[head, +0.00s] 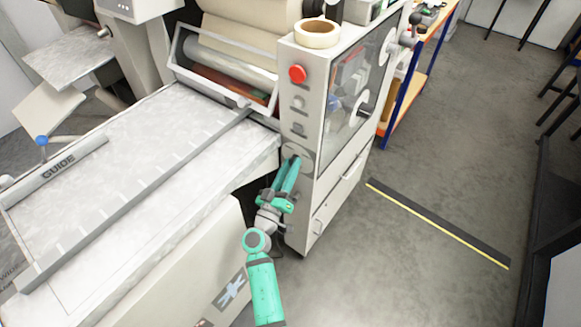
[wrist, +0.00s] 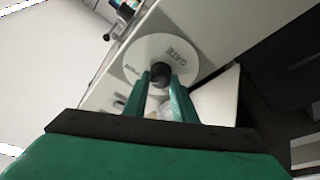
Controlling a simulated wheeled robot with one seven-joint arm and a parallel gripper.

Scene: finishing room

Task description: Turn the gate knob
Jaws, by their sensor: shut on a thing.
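The gate knob (wrist: 160,69) is a small dark knob in front of a round white dial (wrist: 190,48) marked "GATE". In the wrist view my gripper (wrist: 161,80) has its two green fingers on either side of the knob, shut on it. In the head view my gripper (head: 296,163) reaches the front of the grey machine cabinet (head: 325,165), at the dial below the red button. There the knob itself is hidden by the fingers. More lettering on the dial's left side is too small to read.
A red button (head: 297,74) and further controls sit above the dial. The flat bed (head: 140,150) with a guide bar lies to the left of my arm. A tape roll (head: 317,33) rests on the cabinet. The floor (head: 400,250) to the right is mostly open, with a black-and-yellow strip (head: 435,222).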

